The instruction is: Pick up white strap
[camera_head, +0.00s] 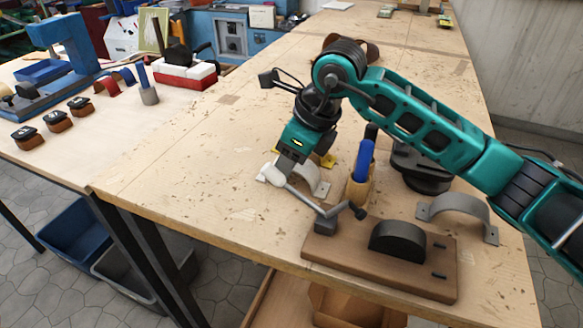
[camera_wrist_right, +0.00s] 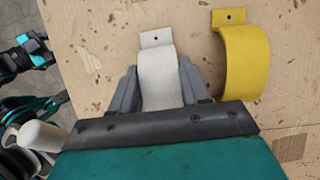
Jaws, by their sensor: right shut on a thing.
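The white strap (camera_head: 316,181) is a curved band with a flat, holed end tab. It is at the worktable, partly hidden behind my right gripper (camera_head: 291,163) in the head view. In the right wrist view the white strap (camera_wrist_right: 156,62) lies between the two grey fingers of my right gripper (camera_wrist_right: 158,84), which is shut on it. I cannot tell whether the strap is clear of the table. My left gripper is in neither view.
A yellow strap (camera_wrist_right: 245,62) is close on the right in the wrist view. In the head view, a blue-handled tool (camera_head: 363,161), a wooden jig (camera_head: 345,262) with a lever clamp, and a grey strap (camera_head: 462,208) are nearby. The table's left part is clear.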

